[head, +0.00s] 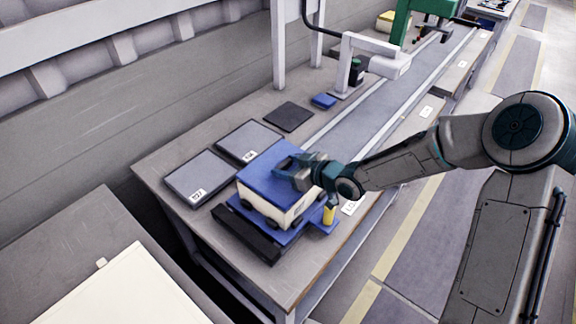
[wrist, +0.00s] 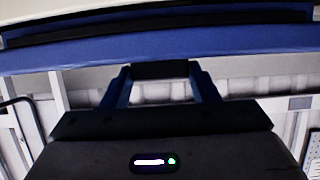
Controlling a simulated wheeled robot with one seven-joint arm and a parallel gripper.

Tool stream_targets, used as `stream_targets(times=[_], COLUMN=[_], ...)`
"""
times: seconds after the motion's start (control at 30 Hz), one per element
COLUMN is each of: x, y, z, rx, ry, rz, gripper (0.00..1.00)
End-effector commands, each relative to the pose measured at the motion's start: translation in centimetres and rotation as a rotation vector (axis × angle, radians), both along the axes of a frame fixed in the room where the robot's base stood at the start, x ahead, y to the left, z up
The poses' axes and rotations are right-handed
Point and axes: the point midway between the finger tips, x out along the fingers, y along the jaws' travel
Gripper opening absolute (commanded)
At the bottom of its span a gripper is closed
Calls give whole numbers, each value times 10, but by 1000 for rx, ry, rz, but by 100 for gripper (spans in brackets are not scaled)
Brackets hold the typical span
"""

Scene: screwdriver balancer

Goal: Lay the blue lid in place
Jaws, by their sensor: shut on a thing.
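The blue lid (head: 264,166) lies flat over the top of a white box (head: 258,203), and I cannot tell whether it is fully seated. My gripper (head: 287,167) reaches in from the right and is shut on the lid near its right part. The gripper's fingers hide the grip spot in the head view. In the wrist view, the lid (wrist: 160,48) is a wide blue band across the top, with a dark strip along it. A dark bar lies between my gripper's blue fingers (wrist: 160,72).
The box stands on a blue and black fixture (head: 247,235). A yellow-handled tool (head: 329,214) stands right of it. Two grey panels (head: 200,177) (head: 248,141), a black pad (head: 288,116) and a small blue block (head: 323,101) lie on the bench behind. A green and white machine (head: 385,60) stands farther back.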

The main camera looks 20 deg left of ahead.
Motion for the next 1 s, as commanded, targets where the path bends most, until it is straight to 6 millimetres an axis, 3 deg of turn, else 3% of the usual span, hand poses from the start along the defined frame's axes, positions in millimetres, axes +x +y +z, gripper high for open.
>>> stream_targets(times=[1.0], x=[0], y=[0], z=[-6], rx=[1], ry=[-1], rz=[0], gripper=[24])
